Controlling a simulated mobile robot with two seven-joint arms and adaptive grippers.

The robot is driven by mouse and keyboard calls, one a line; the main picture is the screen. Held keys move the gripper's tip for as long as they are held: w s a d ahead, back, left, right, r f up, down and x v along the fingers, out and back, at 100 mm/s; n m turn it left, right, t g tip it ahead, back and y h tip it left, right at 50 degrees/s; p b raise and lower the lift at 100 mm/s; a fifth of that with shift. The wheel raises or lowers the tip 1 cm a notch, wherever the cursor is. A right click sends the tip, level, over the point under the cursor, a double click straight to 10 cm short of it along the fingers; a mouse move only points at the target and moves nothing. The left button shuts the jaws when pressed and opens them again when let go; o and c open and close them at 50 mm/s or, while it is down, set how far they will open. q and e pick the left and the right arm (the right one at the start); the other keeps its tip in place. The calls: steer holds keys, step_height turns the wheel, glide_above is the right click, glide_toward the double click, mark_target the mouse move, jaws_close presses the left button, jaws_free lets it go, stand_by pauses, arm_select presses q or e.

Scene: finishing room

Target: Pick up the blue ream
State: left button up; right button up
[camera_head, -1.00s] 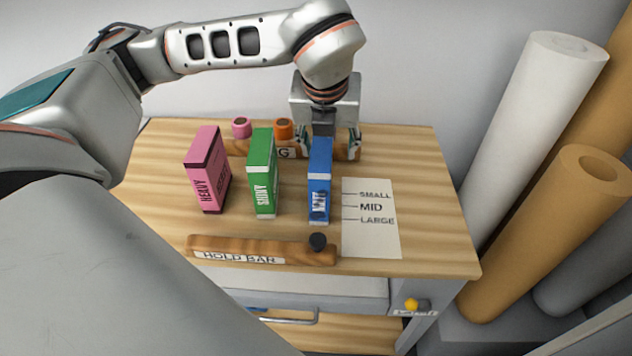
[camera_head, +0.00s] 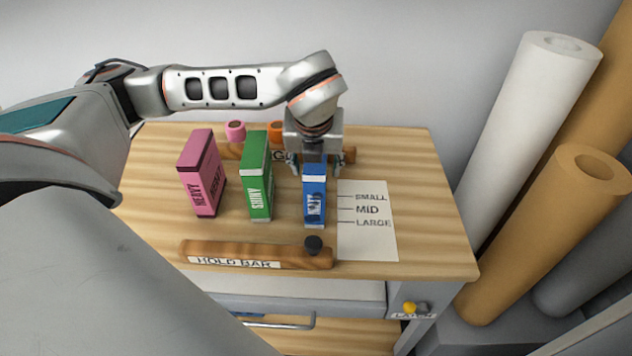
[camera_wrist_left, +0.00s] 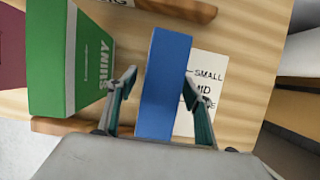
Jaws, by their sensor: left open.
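The blue ream (camera_head: 315,200) stands upright on the wooden table, to the right of the green ream. It also shows in the left wrist view (camera_wrist_left: 166,80), between the two fingers. My left gripper (camera_head: 314,168) is above and around the top of the blue ream, pointing down. The lower parts of the fingers are partly hidden in the head view. My right gripper is not in view.
A green ream (camera_head: 257,180) stands close to the left, then a pink ream (camera_head: 203,180). A hold bar (camera_head: 300,256) with a black knob lies in front. A size sheet (camera_head: 368,235) lies to the right. Pink (camera_head: 235,130) and orange rolls (camera_head: 276,130) sit behind.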

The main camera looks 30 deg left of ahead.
arm_select(q)
steer(key=shift+f, duration=0.25)
stand_by(0.4)
jaws_close()
